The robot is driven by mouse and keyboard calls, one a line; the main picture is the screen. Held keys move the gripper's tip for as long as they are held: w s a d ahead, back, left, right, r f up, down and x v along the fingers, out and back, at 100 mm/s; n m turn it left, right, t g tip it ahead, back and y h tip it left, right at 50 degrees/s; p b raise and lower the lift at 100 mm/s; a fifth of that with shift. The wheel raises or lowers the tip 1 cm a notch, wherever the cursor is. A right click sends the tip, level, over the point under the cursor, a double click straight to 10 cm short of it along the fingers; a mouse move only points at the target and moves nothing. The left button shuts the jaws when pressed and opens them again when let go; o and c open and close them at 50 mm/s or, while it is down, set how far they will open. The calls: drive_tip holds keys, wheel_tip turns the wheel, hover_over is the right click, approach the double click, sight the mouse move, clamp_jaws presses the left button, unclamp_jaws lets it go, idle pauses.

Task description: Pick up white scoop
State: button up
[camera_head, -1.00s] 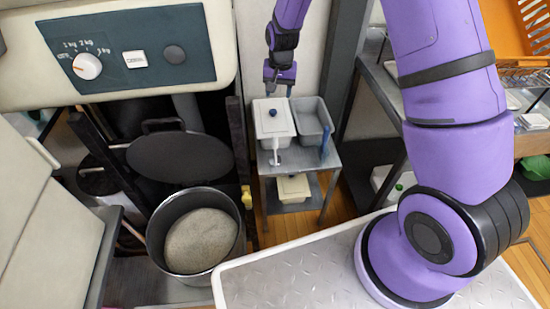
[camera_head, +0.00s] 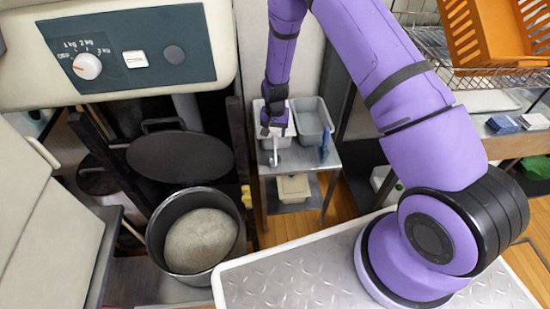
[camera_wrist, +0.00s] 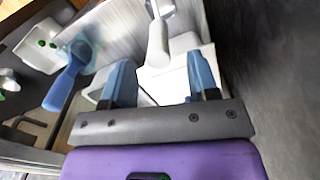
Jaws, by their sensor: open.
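The white scoop (camera_head: 275,154) is at the front edge of the white container (camera_head: 262,125) on a small steel stand, its handle toward the front. In the wrist view the white scoop's handle (camera_wrist: 158,45) appears between and just beyond my blue fingertips. My gripper (camera_head: 272,130) is over the container, just behind the handle. In the wrist view my gripper (camera_wrist: 160,62) is open, with nothing held. My gripper and arm hide part of the container and the scoop's far end in the head view.
A grey bin (camera_head: 312,118) stands right beside the white container, with a blue scoop (camera_head: 325,143) at its front. An orange crate (camera_head: 495,30) is at the upper right.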

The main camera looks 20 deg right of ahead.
drive_tip(key=shift+f, duration=2.6)
clamp_jaws()
